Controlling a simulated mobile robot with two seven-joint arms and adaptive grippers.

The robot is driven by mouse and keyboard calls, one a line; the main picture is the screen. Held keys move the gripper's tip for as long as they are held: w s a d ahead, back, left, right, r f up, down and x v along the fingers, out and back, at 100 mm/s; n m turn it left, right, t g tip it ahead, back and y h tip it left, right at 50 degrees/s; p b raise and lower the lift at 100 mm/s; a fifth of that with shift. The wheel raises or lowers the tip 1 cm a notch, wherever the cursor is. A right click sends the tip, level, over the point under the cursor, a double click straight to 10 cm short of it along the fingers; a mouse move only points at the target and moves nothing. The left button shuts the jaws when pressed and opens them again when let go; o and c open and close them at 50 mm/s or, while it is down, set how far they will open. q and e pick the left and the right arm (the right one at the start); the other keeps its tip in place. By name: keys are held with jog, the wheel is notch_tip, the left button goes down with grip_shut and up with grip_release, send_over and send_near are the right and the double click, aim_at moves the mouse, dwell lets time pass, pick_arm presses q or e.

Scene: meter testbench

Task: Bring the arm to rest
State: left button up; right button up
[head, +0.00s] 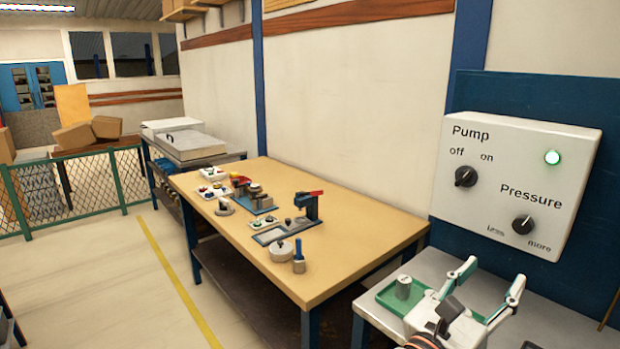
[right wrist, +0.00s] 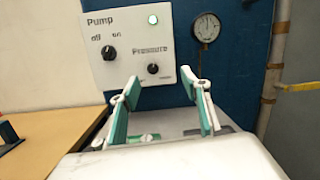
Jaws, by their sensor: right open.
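My right gripper (head: 492,281) is open and empty above the grey bench at the lower right of the head view. In the right wrist view its two green-padded fingers (right wrist: 164,90) stand well apart, with nothing between them, in front of the pump panel. The white pump panel (head: 590,150) has a pump knob (head: 466,176), a pressure knob (head: 523,224) and a lit green lamp (head: 552,157). The gripper is below the panel and apart from it. My left gripper is not in view.
The grey bench (head: 425,265) carries a green tray (head: 388,298) with a metal cylinder (head: 404,287), close left of the gripper. A gauge (right wrist: 206,27) hangs right of the panel. A wooden table (head: 365,225) with several small fixtures stands left. The floor left of it is clear.

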jog(key=s+a+f+m+t+y, duration=0.1)
jog(key=a+f+m+t+y, duration=0.6)
jog(key=m, duration=1)
jog(key=a+f+m+t+y, duration=0.3)
jog(key=a+f+m+y, duration=0.5)
jog(key=m+y, duration=0.65)
jog(key=s+d+f+n+g+h, duration=0.1)
jog(key=s+d+f+n+g, duration=0.1)
jog(key=f, duration=0.8)
jog(key=s+d+f+n+g+h, duration=0.1)
jog(key=s+f+n+g, duration=0.3)
jog(key=f, duration=0.7)
jog(key=s+d+f+n+g+h, duration=0.1)
jog(key=s+d+f+n+g, duration=0.2)
jog(key=s+f+g, duration=0.2)
jog(key=s+f, duration=0.3)
jog(key=f, duration=0.3)
jog(key=shift+s+g, duration=0.4)
